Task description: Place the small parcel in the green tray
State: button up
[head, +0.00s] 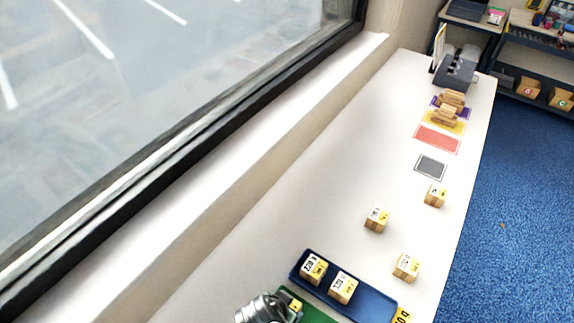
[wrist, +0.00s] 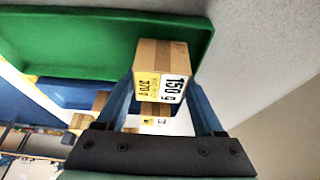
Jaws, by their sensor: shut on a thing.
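My gripper (wrist: 163,88) is shut on a small cardboard parcel (wrist: 176,53) with a "150 g" label and a yellow label beside it. In the wrist view the green tray (wrist: 80,42) lies beside and behind the parcel, whose upper part overlaps the tray's edge in the picture. I cannot tell whether the parcel touches the tray. In the head view my gripper (head: 290,304) is at the bottom edge over the green tray (head: 312,314), most of which is hidden or out of frame. Only a small yellow bit of the parcel shows there.
A blue tray (head: 372,303) beside the green one holds two labelled parcels (head: 313,268). Loose parcels (head: 376,219) stand on the white table (head: 330,210). Coloured mats (head: 437,139), some with cartons, and a dark device (head: 455,72) are farther back. A window ledge runs along the left.

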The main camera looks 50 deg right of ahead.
jog(key=shift+f, duration=0.4)
jog(key=shift+f, duration=0.1)
jog(key=o, duration=1.2)
jog(key=shift+f, duration=0.1)
jog(key=v, duration=1.2)
jog(key=shift+w+r, duration=0.1)
jog(key=shift+r, duration=0.15)
